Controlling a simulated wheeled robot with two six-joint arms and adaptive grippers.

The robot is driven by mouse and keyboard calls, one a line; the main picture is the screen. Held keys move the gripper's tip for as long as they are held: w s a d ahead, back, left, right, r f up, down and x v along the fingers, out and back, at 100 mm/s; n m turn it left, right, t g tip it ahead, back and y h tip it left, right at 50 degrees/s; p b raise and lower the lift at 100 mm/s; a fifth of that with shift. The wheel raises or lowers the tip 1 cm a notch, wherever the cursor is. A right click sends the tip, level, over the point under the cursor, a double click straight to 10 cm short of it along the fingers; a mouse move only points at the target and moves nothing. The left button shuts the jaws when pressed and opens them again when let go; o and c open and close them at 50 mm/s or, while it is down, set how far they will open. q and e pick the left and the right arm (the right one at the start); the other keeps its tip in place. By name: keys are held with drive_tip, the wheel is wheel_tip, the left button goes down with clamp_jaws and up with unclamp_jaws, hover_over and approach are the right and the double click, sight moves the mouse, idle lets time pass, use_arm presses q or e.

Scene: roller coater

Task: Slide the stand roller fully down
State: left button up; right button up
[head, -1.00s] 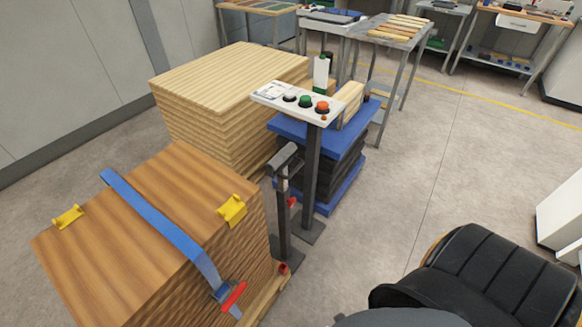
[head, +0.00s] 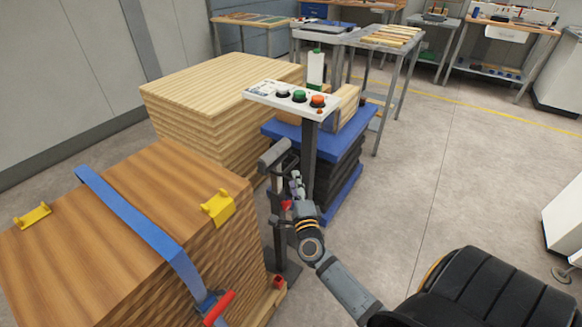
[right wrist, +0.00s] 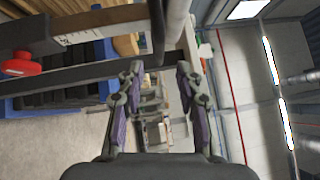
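The stand roller (head: 274,153) is a grey cylinder across the top of a dark upright stand (head: 280,243), left of the control panel's post. A red knob (head: 286,204) sits on the stand below the roller. My right gripper (head: 296,180) is just right of the stand, below roller height. In the right wrist view, its fingers (right wrist: 159,70) are open with nothing between the tips. The light grey roller (right wrist: 178,18) and its dark bracket appear ahead of them, and the red knob (right wrist: 20,66) is at the left. Contact cannot be told. My left gripper is out of view.
A strapped brown wood stack (head: 130,205) stands left of the stand, and a pale board stack (head: 220,82) behind it. The control panel (head: 291,99) rises behind the stand, before a blue lift table (head: 325,141).

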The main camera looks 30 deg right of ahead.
sight(291, 165)
drive_tip(key=x, duration=0.7)
drive_tip(key=shift+w, duration=0.2)
clamp_jaws()
